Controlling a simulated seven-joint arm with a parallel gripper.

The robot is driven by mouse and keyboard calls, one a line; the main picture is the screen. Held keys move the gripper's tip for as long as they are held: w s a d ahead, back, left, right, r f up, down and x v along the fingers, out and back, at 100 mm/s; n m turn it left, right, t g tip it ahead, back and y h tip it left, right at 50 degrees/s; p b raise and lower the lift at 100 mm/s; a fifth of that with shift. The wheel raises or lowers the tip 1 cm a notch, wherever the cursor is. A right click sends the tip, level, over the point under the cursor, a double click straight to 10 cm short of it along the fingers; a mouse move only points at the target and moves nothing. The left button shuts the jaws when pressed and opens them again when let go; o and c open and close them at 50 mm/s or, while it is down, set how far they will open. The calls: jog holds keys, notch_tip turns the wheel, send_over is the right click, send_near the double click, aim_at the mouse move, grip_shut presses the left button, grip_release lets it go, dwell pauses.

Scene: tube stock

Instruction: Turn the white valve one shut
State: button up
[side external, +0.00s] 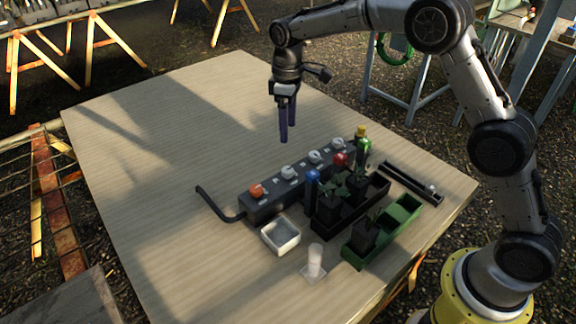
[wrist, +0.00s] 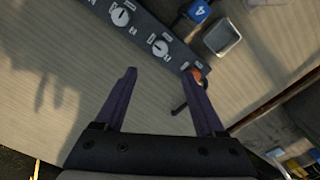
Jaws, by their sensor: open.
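A dark valve block (side external: 262,203) lies across the table with a row of knobs on top. An orange knob (side external: 257,190) sits at its near left end, and white knobs (side external: 288,172) follow along it, another being (side external: 314,156). The wrist view shows a white knob (wrist: 160,46) just beyond the gap between my fingertips, another white knob (wrist: 122,15) farther up and left, and the orange knob (wrist: 197,74) by the right fingertip. My gripper (side external: 287,131) points down above the table by the block, open and empty. The small labels are too blurred to read.
A black bent pipe (side external: 218,205) leaves the block's left end. A white tray (side external: 281,235), a clear cup (side external: 314,260), a black planter (side external: 340,215) with seedlings and a green planter (side external: 405,212) stand in front. The table's (side external: 160,140) left and back are clear.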

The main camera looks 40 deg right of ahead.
aim_at(288, 169)
notch_tip(288, 169, down, 14)
jog(key=shift+r, duration=0.2)
jog(key=shift+c, duration=0.2)
grip_shut()
dwell(0.4)
